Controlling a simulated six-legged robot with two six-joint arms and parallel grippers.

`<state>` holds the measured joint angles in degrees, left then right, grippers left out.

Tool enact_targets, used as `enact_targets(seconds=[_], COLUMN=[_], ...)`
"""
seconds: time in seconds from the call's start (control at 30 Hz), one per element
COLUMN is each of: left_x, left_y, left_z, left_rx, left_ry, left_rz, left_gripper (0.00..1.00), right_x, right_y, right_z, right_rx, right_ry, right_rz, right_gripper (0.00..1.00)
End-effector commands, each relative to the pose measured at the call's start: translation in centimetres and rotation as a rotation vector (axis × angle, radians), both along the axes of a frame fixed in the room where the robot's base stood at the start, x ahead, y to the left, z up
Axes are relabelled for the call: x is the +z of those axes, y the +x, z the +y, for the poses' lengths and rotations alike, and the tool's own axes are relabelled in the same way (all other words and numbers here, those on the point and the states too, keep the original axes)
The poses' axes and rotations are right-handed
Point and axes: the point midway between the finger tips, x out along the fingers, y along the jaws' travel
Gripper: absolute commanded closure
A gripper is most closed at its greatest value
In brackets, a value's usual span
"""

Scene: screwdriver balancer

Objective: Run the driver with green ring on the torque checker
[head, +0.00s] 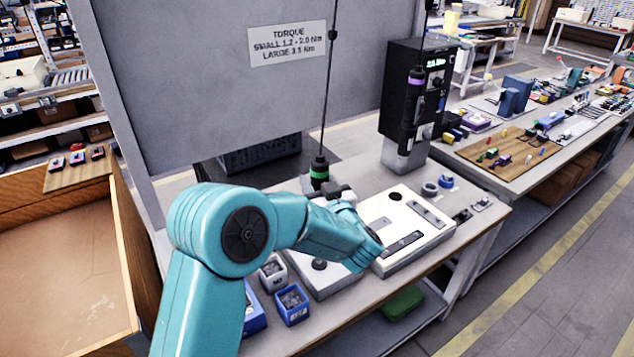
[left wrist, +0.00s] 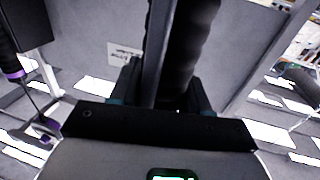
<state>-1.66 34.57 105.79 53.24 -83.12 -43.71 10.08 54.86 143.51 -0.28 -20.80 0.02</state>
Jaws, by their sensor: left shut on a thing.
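The driver with the green ring (head: 320,172) hangs upright on a cable above the bench in the head view. My left gripper (head: 333,192) is at its lower body, largely hidden by my own wrist. In the left wrist view a dark driver body (left wrist: 188,50) stands between the fingers of my left gripper (left wrist: 165,90), which is shut on it. The driver's tip is hidden. A black unit with a lit green display (head: 415,95), which looks like the torque checker, stands at the back right, apart from my gripper. My right gripper is not in view.
A driver with a purple ring (head: 416,78) hangs in front of the black unit. Two pale fixture plates (head: 408,225) lie on the bench, with small bins (head: 291,302) at the front. A grey panel (head: 230,80) with a torque sign (head: 287,42) stands behind.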

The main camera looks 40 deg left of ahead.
Motion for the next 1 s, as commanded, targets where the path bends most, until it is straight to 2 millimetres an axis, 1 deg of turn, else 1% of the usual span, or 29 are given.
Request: enact_targets(seconds=[0.27, 0.8, 1.0], left_x=[-0.3, -1.9, -1.9], left_y=[0.0, 0.0, 0.0], left_z=[0.0, 0.0, 0.0], left_rx=[0.0, 0.0, 0.0], left_ry=[-0.001, -0.001, -0.001], left_rz=[0.001, 0.001, 0.001], left_gripper=[1.0, 1.0, 1.0], right_x=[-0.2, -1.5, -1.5], right_y=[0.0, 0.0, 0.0], right_z=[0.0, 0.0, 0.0], right_rx=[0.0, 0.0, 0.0], right_ry=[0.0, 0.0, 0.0], right_rz=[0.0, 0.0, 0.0], right_gripper=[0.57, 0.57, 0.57])
